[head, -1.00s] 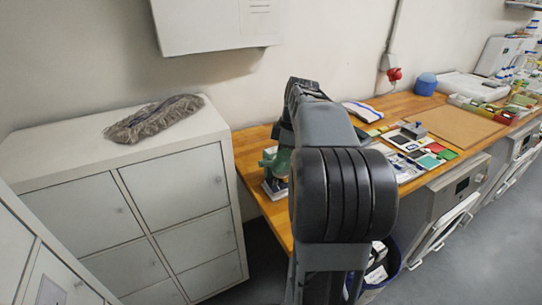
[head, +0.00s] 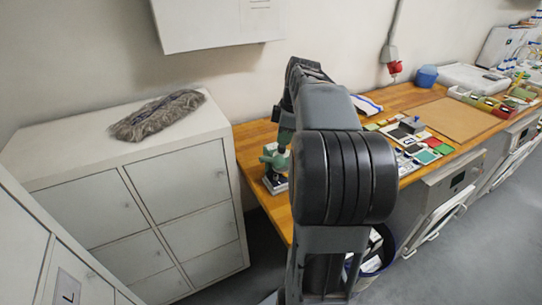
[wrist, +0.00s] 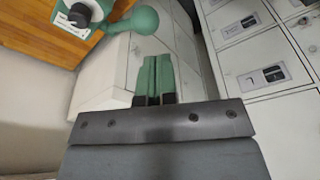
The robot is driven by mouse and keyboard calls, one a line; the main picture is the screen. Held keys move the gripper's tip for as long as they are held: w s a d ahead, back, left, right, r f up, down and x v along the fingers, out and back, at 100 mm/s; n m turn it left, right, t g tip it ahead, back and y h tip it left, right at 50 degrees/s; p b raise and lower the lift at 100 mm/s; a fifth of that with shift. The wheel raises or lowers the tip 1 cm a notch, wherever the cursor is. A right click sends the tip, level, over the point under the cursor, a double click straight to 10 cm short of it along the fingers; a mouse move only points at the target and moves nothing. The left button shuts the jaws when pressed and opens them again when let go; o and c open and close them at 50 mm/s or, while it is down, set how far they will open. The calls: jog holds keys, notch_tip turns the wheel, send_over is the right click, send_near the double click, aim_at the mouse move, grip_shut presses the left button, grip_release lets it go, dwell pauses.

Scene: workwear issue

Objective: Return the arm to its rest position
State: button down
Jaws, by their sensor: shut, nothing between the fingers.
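My gripper (wrist: 154,80) shows in the wrist view, its two green fingers together with nothing between them. It is in free air, apart from the lockers and the worktop. In the head view my dark arm stands folded in the middle of the picture and hides part of the wooden worktop (head: 262,190). The gripper itself cannot be made out behind the arm there.
A green device (head: 275,160) stands on the worktop's left end; it also shows close to my gripper in the wrist view (wrist: 140,20). A white cabinet (head: 150,190) with a grey fluffy mop head (head: 158,115) stands left. Lockers (wrist: 265,75) fill the wrist view's right. A bin (head: 378,250) is below the worktop.

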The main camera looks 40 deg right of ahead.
dwell(0.3)
jog(key=s+a+f+m+t, duration=0.1)
jog(key=s+a+f+m, duration=0.1)
jog(key=a, duration=0.4)
jog(key=s+a+f+m+t+h, duration=0.1)
jog(key=s+a+f+m, duration=0.2)
jog(key=a, duration=0.4)
jog(key=s+a+f+m+t, duration=0.1)
jog(key=s+a+f+m, duration=0.1)
jog(key=s+a+m, duration=0.3)
jog(key=shift+a+f+h, duration=0.15)
jog(key=shift+a+h, duration=0.25)
jog(key=shift+a, duration=0.8)
